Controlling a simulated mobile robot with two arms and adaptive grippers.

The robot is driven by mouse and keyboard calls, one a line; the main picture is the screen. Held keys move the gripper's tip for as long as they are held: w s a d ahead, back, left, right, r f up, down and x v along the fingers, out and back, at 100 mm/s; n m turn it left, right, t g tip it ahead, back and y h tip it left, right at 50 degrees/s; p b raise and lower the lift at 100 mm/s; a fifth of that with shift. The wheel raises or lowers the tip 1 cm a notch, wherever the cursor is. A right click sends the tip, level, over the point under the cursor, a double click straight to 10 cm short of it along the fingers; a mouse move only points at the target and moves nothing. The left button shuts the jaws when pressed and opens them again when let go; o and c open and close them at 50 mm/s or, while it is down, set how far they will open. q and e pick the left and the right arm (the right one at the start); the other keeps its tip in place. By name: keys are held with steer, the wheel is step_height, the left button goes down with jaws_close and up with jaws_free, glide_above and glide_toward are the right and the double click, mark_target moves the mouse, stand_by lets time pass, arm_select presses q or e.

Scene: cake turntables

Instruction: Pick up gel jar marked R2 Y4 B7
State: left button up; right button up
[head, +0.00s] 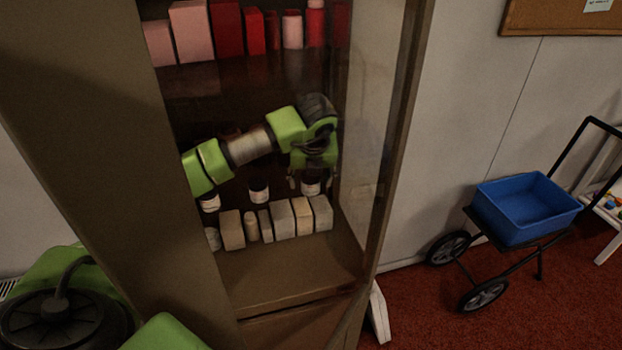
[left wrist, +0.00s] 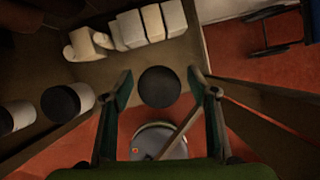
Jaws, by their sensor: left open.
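My left gripper (head: 311,180) reaches into the cabinet and points down, open, over a white jar with a dark lid (head: 311,188). In the left wrist view the round dark lid of this jar (left wrist: 160,87) shows between the two spread fingers, with gaps on both sides. Two similar jars stand to its left: a middle one (head: 258,194), also in the left wrist view (left wrist: 61,103), and a left one (head: 210,203), also in the left wrist view (left wrist: 16,117). No R2 Y4 B7 marking is readable on any jar. My right gripper is not in view.
Red and pink items (head: 228,30) fill the shelf above. A glass door (head: 368,110) bounds the right. A blue bin (head: 525,208) sits on a cart.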

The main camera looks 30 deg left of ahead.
arm_select(q)
steer(key=c, duration=1.2)
steer(key=shift+r, duration=0.15)
steer(key=shift+c, duration=0.2)
